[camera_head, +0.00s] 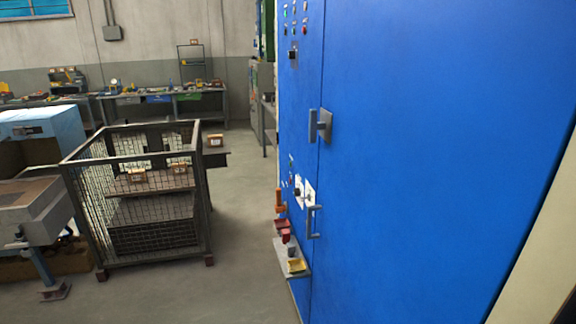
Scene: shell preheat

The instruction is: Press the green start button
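A tall blue cabinet (400,160) fills the middle and right of the head view. Its narrow left face carries an upper group of small buttons or lights (295,20) with a dark knob (292,54) below. A lower control group (298,188) sits beside the lower door handle. Some dots in the groups look green or red, but they are too small to tell which is the green start button. Neither of my grippers is in view.
Door handles (320,126) stick out from the cabinet. A small shelf (292,262) with red and yellow items juts from its lower left. A wire mesh cage (140,195) stands left. Workbenches (165,100) line the back wall. Floor (245,220) between cage and cabinet is clear.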

